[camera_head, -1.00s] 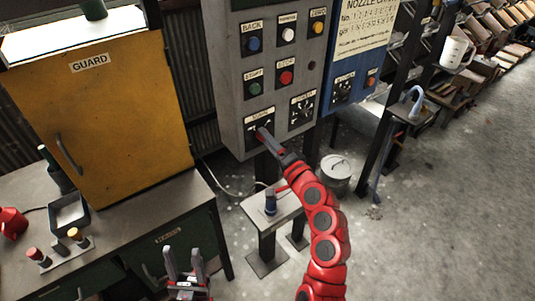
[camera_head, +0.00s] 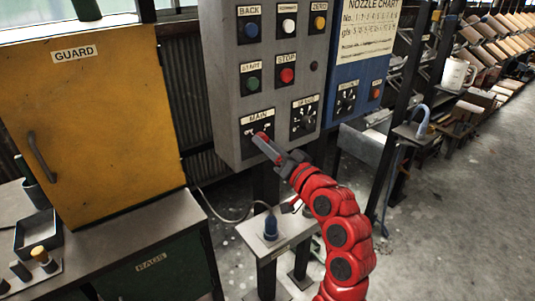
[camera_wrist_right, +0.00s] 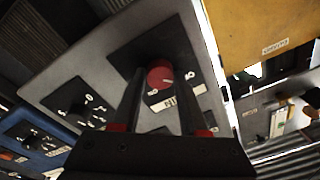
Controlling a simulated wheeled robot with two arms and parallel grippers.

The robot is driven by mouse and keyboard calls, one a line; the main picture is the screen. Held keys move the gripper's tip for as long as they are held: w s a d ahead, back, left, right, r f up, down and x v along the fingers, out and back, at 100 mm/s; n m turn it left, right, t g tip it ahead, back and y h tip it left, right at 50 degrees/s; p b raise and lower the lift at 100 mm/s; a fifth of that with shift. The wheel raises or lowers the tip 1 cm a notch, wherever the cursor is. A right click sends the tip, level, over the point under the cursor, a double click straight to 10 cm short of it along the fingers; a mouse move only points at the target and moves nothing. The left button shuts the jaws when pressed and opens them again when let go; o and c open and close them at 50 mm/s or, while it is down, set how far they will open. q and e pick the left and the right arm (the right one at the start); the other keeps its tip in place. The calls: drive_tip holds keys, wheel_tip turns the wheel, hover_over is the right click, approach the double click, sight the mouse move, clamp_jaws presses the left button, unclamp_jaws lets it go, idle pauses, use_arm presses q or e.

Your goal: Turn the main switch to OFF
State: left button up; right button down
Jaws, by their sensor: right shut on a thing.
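The main switch (camera_head: 262,137) is a red knob on a black plate, under the MAIN label at the lower left of the grey control panel (camera_head: 227,105). My right gripper (camera_head: 270,148) reaches it from the lower right and covers part of it in the head view. In the right wrist view the red knob (camera_wrist_right: 159,75) sits between the two dark fingers of my right gripper (camera_wrist_right: 160,85), which is shut on it. The knob's exact pointing direction is hard to read. My left gripper is out of view.
The panel also has BACK, START and red STOP (camera_head: 287,75) buttons and a dial (camera_head: 305,118) right of the switch. A yellow GUARD cabinet (camera_head: 95,130) stands left. A small stand (camera_head: 268,247) with a blue-based item is below. Grey floor lies open at right.

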drive_tip(key=shift+f, duration=0.1)
idle(0.4)
drive_tip(key=shift+c, duration=2.2)
unclamp_jaws()
drive_tip(key=p+v, duration=0.8)
drive_tip(key=v, duration=0.9)
drive_tip(key=shift+s, duration=0.15)
drive_tip(key=shift+d, duration=0.15)
